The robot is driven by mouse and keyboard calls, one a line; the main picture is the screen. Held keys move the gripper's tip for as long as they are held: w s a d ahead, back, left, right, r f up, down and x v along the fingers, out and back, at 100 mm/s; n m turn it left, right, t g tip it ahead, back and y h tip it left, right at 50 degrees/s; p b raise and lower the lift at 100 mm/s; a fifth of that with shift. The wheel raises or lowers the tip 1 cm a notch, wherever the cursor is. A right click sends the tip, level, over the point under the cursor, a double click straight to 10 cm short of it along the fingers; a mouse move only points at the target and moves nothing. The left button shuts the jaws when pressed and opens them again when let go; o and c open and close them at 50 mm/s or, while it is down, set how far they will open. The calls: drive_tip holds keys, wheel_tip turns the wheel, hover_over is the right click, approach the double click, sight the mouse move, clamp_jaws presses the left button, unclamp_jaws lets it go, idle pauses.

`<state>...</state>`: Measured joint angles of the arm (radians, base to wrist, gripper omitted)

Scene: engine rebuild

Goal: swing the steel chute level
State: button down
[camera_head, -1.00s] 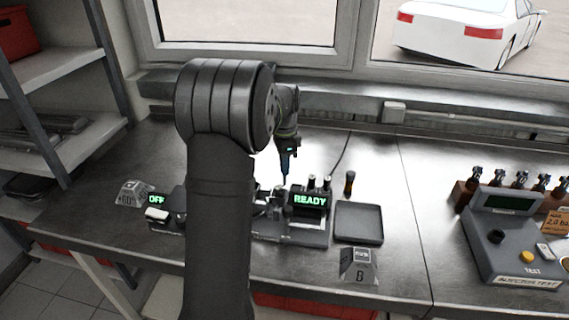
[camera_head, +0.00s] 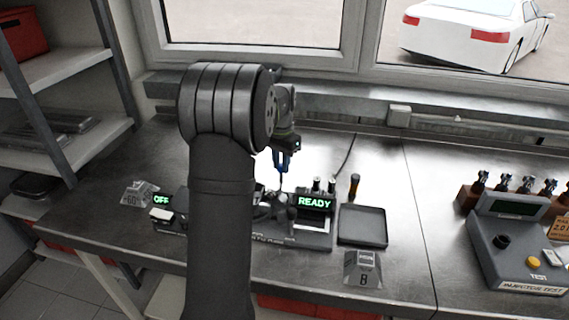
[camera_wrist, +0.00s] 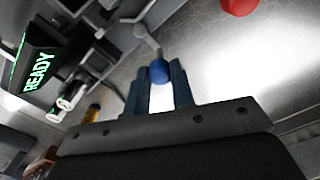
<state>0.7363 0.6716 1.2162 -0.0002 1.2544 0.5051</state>
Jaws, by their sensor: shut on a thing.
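My gripper (camera_head: 281,166) points down over the dark bench fixture, just left of the READY display (camera_head: 315,204). In the wrist view its two blue-grey fingers are closed around a blue ball knob (camera_wrist: 159,71). A thin rod (camera_wrist: 150,42) runs from the knob to a pale steel joint (camera_wrist: 139,30) on the fixture. I cannot clearly pick out the steel chute or its angle; the metal parts by the rod are small and partly cut off. My arm hides the fixture's middle in the head view.
An OFF display (camera_head: 161,200) stands left of my arm. A shallow dark tray (camera_head: 362,240) and a block marked B (camera_head: 363,268) lie to the right. An orange-handled tool (camera_head: 354,187) stands behind the tray. A red object (camera_wrist: 240,6) shows at the wrist view's top edge.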

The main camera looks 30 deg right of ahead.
drive_tip(key=shift+w+a+n, duration=0.2)
drive_tip(key=shift+a+n, duration=0.2)
drive_tip(key=shift+n, duration=0.85)
drive_tip(key=shift+w+a+n, duration=0.15)
drive_tip(key=shift+a+n, duration=0.2)
drive_tip(key=shift+n, duration=0.95)
drive_tip(key=shift+w+a+n, duration=0.2)
drive_tip(key=shift+a+n, duration=0.2)
drive_tip(key=shift+n, duration=0.85)
drive_tip(key=shift+a, duration=0.1)
drive_tip(key=c, duration=1.2)
unclamp_jaws()
drive_tip(key=shift+c, duration=0.2)
drive_tip(key=shift+r, duration=0.1)
wheel_tip(320, 180, up, 17)
drive_tip(key=shift+r, duration=0.15)
wheel_tip(320, 180, down, 18)
drive_tip(key=shift+r, duration=0.25)
